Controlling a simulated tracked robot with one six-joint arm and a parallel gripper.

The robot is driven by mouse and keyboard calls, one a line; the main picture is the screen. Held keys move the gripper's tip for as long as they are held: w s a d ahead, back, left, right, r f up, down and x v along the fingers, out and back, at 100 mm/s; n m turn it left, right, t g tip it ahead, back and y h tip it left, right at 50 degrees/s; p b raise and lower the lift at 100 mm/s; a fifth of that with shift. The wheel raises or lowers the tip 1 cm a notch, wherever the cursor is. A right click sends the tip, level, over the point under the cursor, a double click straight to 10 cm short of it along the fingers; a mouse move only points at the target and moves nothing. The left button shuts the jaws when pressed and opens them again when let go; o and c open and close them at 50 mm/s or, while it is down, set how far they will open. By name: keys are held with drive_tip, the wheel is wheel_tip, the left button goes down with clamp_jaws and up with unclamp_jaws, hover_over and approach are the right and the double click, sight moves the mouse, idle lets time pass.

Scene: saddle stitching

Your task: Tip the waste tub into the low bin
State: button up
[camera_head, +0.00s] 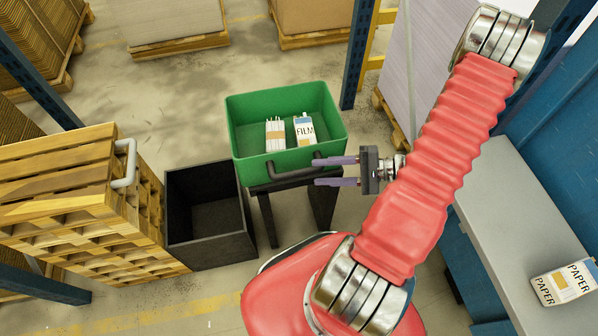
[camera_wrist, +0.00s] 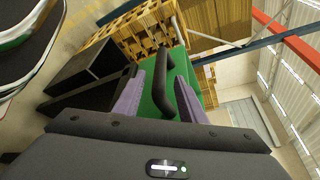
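The waste tub (camera_head: 245,128) is green and stands upright on a black stand (camera_head: 265,215). Inside it lie a white bundle (camera_head: 275,134) and a box marked FILM (camera_head: 305,129). A dark bar handle (camera_head: 290,172) sticks out from its near side. The low bin (camera_head: 210,255) is a dark open box on the floor left of the stand, and looks empty. My gripper (camera_head: 317,172) is open, its purple fingers apart at the handle's right end. In the wrist view the handle (camera_wrist: 158,90) shows between the fingers; contact cannot be told.
A stack of wooden pallets (camera_head: 80,215) with a pale grey handle (camera_head: 126,165) stands left of the bin. A blue rack post (camera_head: 358,55) rises behind the tub. Floor behind the bin is clear.

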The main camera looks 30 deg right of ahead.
sight(299, 174)
idle(0.4)
drive_tip(key=shift+x, duration=3.7)
drive_tip(key=shift+f, duration=0.1)
drive_tip(key=shift+c, duration=0.6)
clamp_jaws()
